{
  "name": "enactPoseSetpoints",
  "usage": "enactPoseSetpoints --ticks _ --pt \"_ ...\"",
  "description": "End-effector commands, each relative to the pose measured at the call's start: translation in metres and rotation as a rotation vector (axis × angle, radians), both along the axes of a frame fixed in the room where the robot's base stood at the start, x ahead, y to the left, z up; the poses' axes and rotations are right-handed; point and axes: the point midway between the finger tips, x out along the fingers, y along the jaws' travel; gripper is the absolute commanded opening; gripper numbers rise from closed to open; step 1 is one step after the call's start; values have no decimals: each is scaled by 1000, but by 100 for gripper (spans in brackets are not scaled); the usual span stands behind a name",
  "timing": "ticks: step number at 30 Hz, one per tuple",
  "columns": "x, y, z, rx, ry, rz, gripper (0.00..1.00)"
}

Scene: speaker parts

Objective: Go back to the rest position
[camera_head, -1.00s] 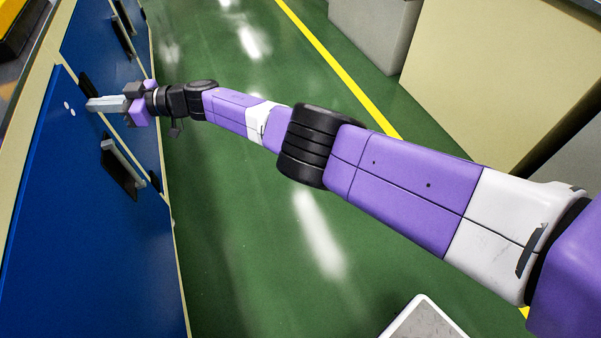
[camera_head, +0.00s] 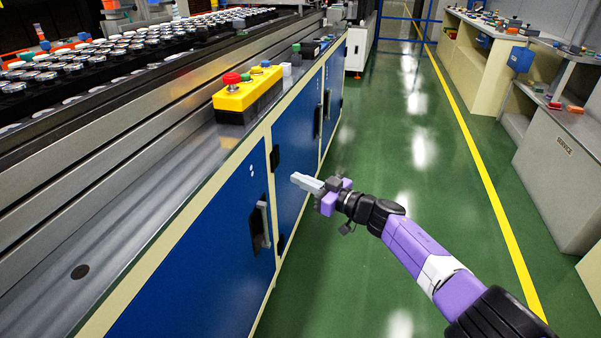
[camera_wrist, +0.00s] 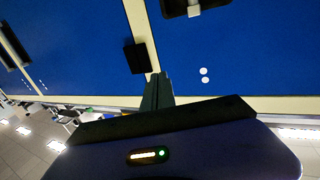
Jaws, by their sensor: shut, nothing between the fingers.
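My gripper (camera_head: 306,182) is in the middle of the head view, at the end of my purple, white and black arm. Its fingers are together with nothing between them. They point left toward the blue cabinet doors (camera_head: 205,275). In the wrist view, the shut fingers (camera_wrist: 158,92) show in front of the blue cabinet front (camera_wrist: 235,45). I cannot tell the exact gap between the fingertips and the cabinet.
A door handle (camera_head: 262,225) stands out from the cabinet, left of and below my gripper. A yellow control box (camera_head: 247,95) with a red button sits on the counter edge. The green floor (camera_head: 390,150) is clear to the right. A grey service counter (camera_head: 560,160) stands far right.

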Motion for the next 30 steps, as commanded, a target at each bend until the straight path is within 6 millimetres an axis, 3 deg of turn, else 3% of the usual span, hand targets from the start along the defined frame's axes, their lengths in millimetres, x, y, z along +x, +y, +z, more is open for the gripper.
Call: enactPoseSetpoints --ticks 6,15,23,27,30 --pt "-11 -40 2 -1 1 -6 0" --pt "-19 -64 0 -1 1 -3 0" --pt "-14 -68 0 -63 -74 -30 0" --pt "-7 -47 43 -78 -228 -56 0" --pt "-16 -28 57 -44 -298 -83 0"
